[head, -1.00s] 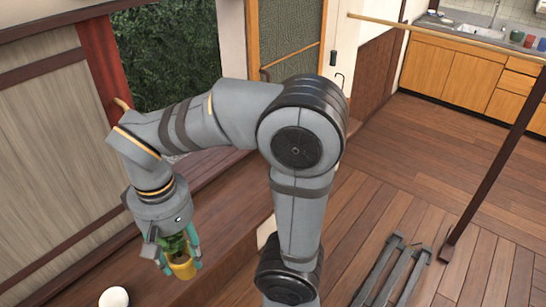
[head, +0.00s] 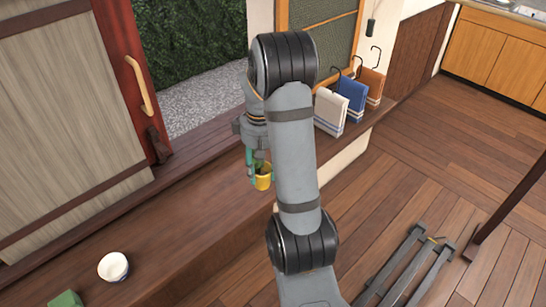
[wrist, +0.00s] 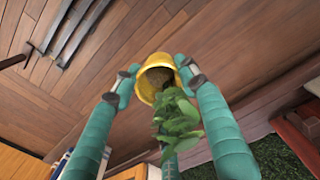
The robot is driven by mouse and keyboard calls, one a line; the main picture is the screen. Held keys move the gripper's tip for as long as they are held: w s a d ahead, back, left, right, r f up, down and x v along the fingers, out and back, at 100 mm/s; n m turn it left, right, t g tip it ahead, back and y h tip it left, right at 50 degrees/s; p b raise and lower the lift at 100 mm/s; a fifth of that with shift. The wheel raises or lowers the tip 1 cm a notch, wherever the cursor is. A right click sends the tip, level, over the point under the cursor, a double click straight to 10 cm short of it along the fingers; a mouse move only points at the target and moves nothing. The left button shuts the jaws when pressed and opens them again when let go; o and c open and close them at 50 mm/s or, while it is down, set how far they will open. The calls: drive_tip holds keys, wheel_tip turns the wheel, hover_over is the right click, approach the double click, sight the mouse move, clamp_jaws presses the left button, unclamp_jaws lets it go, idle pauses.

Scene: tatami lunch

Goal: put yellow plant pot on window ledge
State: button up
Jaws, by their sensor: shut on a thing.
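The yellow plant pot (head: 264,182) is held by my gripper (head: 257,180), left of my upright arm in the head view. The pot hangs over the wooden platform near its front edge; its exact height above it is hard to tell. In the wrist view, the pot (wrist: 144,86) sits between the two teal fingers of my gripper (wrist: 150,78), which are shut on its sides near the rim. A leafy green plant (wrist: 178,122) grows from it towards the camera. I cannot tell for certain which surface is the window ledge; a dark wooden sill (head: 195,148) runs along the opening.
A white bowl (head: 113,267) and a green block (head: 66,299) are on the platform at lower left. White (head: 330,112), blue (head: 350,95) and brown (head: 371,85) cloth-like items with dark hooks stand behind my arm. A grey frame (head: 408,265) lies on the floor at right.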

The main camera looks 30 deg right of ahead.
drive_tip(key=w+f+p, duration=0.1)
drive_tip(key=w+f, duration=0.2)
drive_tip(key=w+f+p, duration=0.1)
drive_tip(key=w+f, duration=0.2)
drive_tip(key=w, duration=0.1)
drive_tip(key=w+f+p, duration=0.2)
drive_tip(key=w+f, duration=0.1)
drive_tip(key=shift+w+a+f, duration=0.15)
drive_tip(key=shift+a+f, duration=0.15)
drive_tip(key=shift+f, duration=0.25)
drive_tip(key=shift+f, duration=0.1)
drive_tip(key=shift+f, duration=0.15)
drive_tip(key=o, duration=1.2)
drive_tip(key=shift+o, duration=0.4)
drive_tip(key=shift+r, duration=0.2)
